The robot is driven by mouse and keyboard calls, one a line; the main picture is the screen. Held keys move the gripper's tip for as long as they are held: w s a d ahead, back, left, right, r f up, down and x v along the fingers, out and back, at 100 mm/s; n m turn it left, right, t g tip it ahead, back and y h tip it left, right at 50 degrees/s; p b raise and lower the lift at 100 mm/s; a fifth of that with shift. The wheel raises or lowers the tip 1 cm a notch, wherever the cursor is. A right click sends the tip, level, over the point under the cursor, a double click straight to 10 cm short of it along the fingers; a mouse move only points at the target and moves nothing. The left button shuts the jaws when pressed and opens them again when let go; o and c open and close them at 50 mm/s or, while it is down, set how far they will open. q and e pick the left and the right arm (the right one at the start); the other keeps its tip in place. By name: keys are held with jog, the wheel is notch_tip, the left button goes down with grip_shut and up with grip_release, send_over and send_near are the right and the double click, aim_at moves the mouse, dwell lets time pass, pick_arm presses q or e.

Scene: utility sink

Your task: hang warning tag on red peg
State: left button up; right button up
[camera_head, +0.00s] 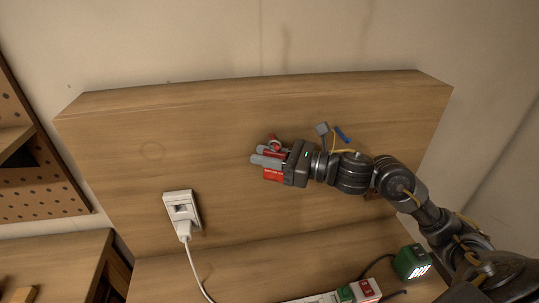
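My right gripper (262,156) is in front of the upright wooden board, pointing left, with its grey fingers close together. A red warning tag (273,175) with small pale markings shows just below the fingers, and more red shows between them; the fingers appear shut on it. A small red round part (275,144) shows just above the fingers. I cannot tell whether it is the red peg or part of the tag, or whether it touches the tag. A blue peg (342,134) shows on the board above my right wrist. My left gripper is out of view.
The wooden board (120,150) has a white outlet (181,212) with a plugged-in white cord. Below right are a green device (411,262) and a red-and-white plug (365,291) by a power strip. A pegboard (30,180) stands at left. The board's upper left is clear.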

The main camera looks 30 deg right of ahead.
jog(key=shift+w+d+r, duration=0.1)
jog(key=shift+w+d, duration=0.15)
jog(key=shift+d, duration=0.05)
jog(key=shift+s+d+f+b, duration=0.15)
jog(key=shift+d+f+b, duration=0.05)
jog(key=shift+b, duration=0.2)
jog(key=b+v, duration=0.5)
jog(key=v, duration=0.5)
jog(key=shift+s+r+b, duration=0.2)
jog(key=shift+s+b, duration=0.15)
jog(key=shift+s, duration=0.05)
jog(key=shift+a, duration=0.2)
